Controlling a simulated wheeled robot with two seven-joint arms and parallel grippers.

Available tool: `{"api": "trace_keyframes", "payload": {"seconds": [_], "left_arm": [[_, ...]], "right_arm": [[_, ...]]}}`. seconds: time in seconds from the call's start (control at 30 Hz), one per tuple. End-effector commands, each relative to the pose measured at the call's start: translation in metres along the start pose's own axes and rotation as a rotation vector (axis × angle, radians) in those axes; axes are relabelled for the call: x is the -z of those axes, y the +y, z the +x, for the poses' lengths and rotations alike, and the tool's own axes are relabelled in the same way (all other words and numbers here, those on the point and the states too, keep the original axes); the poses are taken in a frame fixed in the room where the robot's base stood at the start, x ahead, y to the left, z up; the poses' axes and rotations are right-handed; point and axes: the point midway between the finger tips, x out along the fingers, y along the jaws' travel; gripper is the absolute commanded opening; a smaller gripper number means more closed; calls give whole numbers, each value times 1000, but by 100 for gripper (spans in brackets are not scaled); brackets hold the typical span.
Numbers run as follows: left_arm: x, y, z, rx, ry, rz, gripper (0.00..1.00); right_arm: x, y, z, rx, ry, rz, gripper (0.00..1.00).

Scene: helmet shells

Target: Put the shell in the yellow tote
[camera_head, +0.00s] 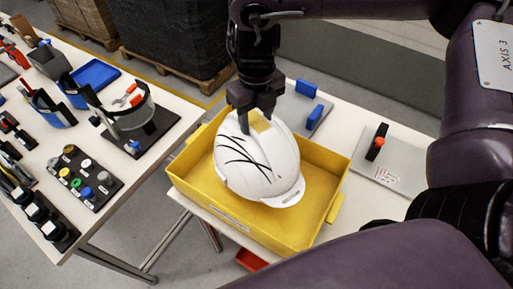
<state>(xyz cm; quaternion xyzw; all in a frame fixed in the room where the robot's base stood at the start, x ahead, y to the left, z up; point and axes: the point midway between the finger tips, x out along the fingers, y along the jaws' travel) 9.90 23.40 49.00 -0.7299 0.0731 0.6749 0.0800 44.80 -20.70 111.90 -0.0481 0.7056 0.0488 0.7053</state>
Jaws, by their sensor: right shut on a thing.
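A white helmet shell (250,165) with black streaks and a tan patch on top is inside the outline of the yellow tote (318,210), its brim toward the lower right. My right gripper (257,120) points down and is shut on the shell at its upper edge. The tote stands on a white table, and its floor shows around the shell. I cannot tell whether the shell touches the tote floor. My left gripper is not in view.
A grey plate with blue blocks (307,89) lies behind the tote. A plate with an orange and black clamp (377,142) lies to the right. The left table (120,165) holds tools, a blue tray (90,79) and a knob board (80,181). A gap separates the tables.

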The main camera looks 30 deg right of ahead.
Motion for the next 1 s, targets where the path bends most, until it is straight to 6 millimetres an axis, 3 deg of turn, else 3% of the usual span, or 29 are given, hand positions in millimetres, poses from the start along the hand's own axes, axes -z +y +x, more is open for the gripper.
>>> {"api": "trace_keyframes", "payload": {"seconds": [0.1, 0.3, 0.47, 0.7, 1.0], "left_arm": [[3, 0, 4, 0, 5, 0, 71], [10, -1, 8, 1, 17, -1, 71], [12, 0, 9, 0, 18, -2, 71], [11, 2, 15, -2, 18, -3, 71], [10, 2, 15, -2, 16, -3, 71]], "right_arm": [[1, 0, 32, -3, 6, 2, 0], [0, 0, 65, -2, 2, 1, 0], [0, 0, 74, -1, -1, 0, 0], [0, 0, 104, -1, 2, 1, 0], [-1, 0, 107, 0, -2, 0, 0]]}}
